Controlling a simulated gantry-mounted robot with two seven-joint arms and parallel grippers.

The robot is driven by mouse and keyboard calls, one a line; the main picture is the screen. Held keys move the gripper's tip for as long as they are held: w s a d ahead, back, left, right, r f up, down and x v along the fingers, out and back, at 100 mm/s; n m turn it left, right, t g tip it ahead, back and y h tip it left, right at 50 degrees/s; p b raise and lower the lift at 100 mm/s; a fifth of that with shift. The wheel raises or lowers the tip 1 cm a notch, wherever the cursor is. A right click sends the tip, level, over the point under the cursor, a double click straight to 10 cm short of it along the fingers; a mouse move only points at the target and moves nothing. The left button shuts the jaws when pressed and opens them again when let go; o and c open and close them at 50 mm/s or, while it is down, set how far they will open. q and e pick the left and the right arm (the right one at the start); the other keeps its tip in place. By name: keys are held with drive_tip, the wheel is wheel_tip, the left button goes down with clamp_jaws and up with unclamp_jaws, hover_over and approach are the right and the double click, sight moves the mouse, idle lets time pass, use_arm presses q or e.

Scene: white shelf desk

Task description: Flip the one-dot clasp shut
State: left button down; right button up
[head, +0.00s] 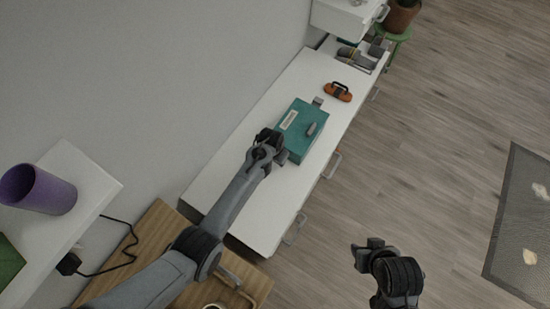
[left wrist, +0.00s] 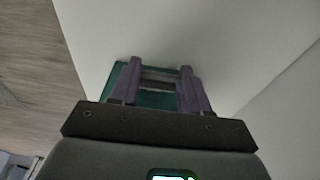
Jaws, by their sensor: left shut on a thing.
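A teal box (head: 295,138) with a pale label and a grey lid handle (head: 311,128) lies on the white desk. A grey clasp (head: 317,101) sticks out at its far end. My left gripper (head: 277,155) is at the box's near end and covers part of it. In the left wrist view its two fingers (left wrist: 160,76) are shut on a grey clasp piece (left wrist: 158,84) against the teal box (left wrist: 118,72). The dot marks are too small to read in either view. My right gripper (head: 368,247) hangs over the floor, away from the desk; its jaw opening is unclear.
An orange-brown object with a dark handle (head: 338,92) lies beyond the box. A divided tray (head: 362,58) is at the desk's far end. The white desktop (head: 222,180) is clear left of the box. Drawer handles (head: 333,165) stick out along the front. A purple cup (head: 40,190) stands on a shelf at left.

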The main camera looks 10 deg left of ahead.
use_arm(q)
drive_tip(key=shift+w+d+r+g+y+b, duration=0.3)
drive_tip(key=shift+w+g+y+b, duration=0.15)
drive_tip(key=shift+g, duration=0.25)
drive_tip(key=g+b, duration=0.1)
drive_tip(key=b, duration=0.2)
drive_tip(key=shift+w+r+g+y+b, duration=0.3)
drive_tip(key=shift+w+g+y+b, duration=0.05)
drive_tip(key=shift+g+b, duration=0.05)
drive_tip(key=shift+w+d+r+g+b, duration=0.1)
drive_tip(key=shift+r+g+b, duration=0.25)
drive_tip(key=shift+b, duration=0.35)
drive_tip(key=c, duration=0.5)
unclamp_jaws()
drive_tip(key=shift+r, duration=0.1)
